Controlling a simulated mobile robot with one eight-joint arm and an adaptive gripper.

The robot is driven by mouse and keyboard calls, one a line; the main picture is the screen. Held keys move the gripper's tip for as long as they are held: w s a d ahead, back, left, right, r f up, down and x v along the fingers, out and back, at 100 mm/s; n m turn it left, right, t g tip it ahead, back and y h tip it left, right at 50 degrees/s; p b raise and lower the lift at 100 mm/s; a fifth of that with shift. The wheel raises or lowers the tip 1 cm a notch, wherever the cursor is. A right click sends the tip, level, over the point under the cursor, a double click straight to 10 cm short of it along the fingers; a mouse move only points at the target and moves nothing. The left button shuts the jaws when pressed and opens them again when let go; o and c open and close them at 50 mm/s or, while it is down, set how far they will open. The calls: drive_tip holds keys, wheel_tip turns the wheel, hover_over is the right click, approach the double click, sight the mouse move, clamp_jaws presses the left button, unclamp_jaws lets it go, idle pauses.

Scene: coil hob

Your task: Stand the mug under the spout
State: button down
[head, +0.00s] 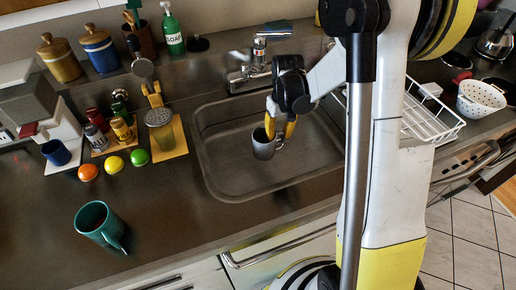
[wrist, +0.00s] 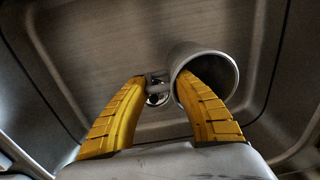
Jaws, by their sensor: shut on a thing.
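A grey mug (head: 263,146) is roughly upright in or just above the sink basin; I cannot tell if its base touches the floor. My gripper (head: 280,127) is shut on it at its right side. In the wrist view the mug (wrist: 222,60) shows its open mouth, and my yellow fingers (wrist: 162,82) are at its handle side, the right finger overlapping the mouth. The metal tap with its spout (head: 272,34) stands behind the sink, above and left of my gripper. My arm hides part of the mug's handle.
The sink basin (head: 222,178) is otherwise empty. A teal mug (head: 98,222) stands on the front left counter, a blue mug (head: 57,152) at the machine on the left. Fruit and jars line the left; a white dish rack (head: 430,115) is at right.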

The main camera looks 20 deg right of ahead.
sight(262, 137)
drive_tip(key=w+a+f+b, duration=0.1)
drive_tip(key=w+a+f, duration=0.3)
drive_tip(key=shift+w+b, duration=0.3)
drive_tip(key=shift+b, duration=0.05)
wheel_tip(262, 137, down, 4)
drive_tip(key=shift+r+b, duration=0.1)
drive_tip(key=shift+b, duration=0.85)
drive_tip(key=shift+r, duration=0.1)
drive_tip(key=c, duration=1.1)
unclamp_jaws()
drive_tip(key=r+p, duration=0.4)
drive_tip(key=r, duration=0.8)
drive_tip(key=shift+d, duration=0.2)
